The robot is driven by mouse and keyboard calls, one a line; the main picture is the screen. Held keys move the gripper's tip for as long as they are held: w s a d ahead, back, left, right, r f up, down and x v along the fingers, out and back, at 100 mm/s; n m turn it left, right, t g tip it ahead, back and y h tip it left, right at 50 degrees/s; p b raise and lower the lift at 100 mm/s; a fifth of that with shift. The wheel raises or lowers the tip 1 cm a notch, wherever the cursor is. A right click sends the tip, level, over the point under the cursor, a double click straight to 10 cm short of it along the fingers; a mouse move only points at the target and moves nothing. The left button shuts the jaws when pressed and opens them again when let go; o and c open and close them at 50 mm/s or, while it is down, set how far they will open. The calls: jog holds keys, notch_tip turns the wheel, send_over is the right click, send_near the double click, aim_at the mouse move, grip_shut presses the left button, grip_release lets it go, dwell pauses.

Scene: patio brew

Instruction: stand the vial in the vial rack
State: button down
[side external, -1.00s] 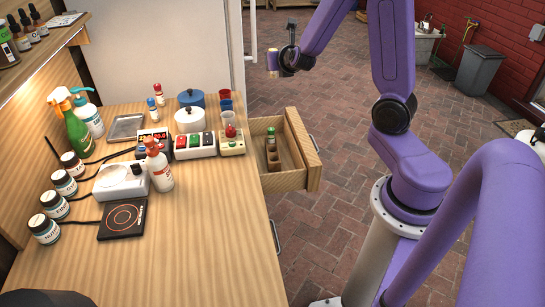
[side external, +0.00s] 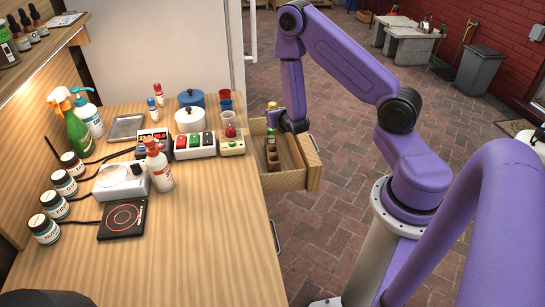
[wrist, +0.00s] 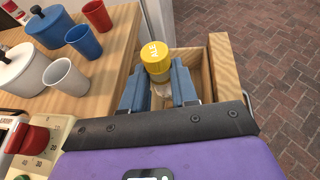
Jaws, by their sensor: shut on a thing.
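The vial (wrist: 155,62) has a yellow cap with white lettering and a clear body, and it is clamped between my gripper's blue fingers (wrist: 158,88) in the wrist view. In the side view my gripper (side external: 275,118) holds the vial (side external: 272,105) roughly upright over the open drawer. The vial rack (side external: 273,162) is a narrow brown block with several holes, inside the drawer below my gripper. A green-capped vial (side external: 269,136) stands at the rack's far end. My fingers and hand hide the rack in the wrist view.
The open wooden drawer (side external: 312,165) sticks out right of the counter. On the counter beside it are a timer box with a red knob (side external: 230,132), a clear cup (wrist: 66,77), red and blue cups and lidded pots.

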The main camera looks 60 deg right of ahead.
send_near(274, 146)
jog(key=shift+w+d+f, duration=0.1)
jog(key=shift+w+d, duration=0.3)
jog(key=shift+w, duration=0.45)
jog(key=shift+w+d+f, duration=0.1)
jog(key=shift+w+d, duration=0.3)
jog(key=shift+w, duration=0.5)
jog(key=shift+w+d+f, duration=0.1)
jog(key=shift+w+d, duration=0.3)
jog(key=shift+w, duration=0.45)
jog(key=shift+f, duration=0.1)
jog(key=c, duration=0.9)
grip_release()
jog(key=shift+o, duration=0.2)
